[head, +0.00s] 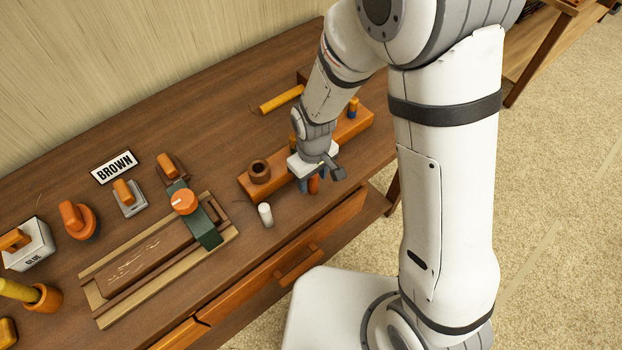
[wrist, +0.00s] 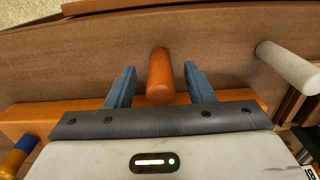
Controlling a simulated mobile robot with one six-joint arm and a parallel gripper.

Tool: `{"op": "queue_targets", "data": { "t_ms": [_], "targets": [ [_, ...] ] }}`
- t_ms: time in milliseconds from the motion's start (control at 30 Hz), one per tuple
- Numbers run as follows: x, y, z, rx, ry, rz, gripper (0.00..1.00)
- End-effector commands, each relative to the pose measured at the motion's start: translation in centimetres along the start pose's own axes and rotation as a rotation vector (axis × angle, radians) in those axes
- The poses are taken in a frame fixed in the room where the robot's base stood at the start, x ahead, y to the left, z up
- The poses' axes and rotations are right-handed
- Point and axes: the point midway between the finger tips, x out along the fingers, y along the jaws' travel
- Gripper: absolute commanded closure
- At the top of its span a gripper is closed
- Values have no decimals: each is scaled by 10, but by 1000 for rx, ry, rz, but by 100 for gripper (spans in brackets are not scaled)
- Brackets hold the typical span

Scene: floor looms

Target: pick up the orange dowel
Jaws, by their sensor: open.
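The orange dowel (wrist: 160,78) stands between the two blue-grey fingers of my gripper (wrist: 158,87) in the wrist view, with a gap on each side. My gripper is open and does not touch it there. In the head view the dowel (head: 313,185) shows below my gripper (head: 309,184), near the front edge of the workbench, partly hidden by the fingers. It stands close to the front of a long orange wooden block (head: 260,188).
A white dowel (head: 265,215) stands just left of my gripper. A wooden fixture with a green strap (head: 206,228) lies further left. An orange-yellow rod (head: 281,99) lies behind.

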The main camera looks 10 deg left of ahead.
Motion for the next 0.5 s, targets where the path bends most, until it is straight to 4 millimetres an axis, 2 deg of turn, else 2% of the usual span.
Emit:
{"op": "queue_targets", "data": {
  "t_ms": [200,500],
  "targets": [
    [1,0,0,1,0,0,52],
    [0,1,0,1,0,0,77]
  ]
}}
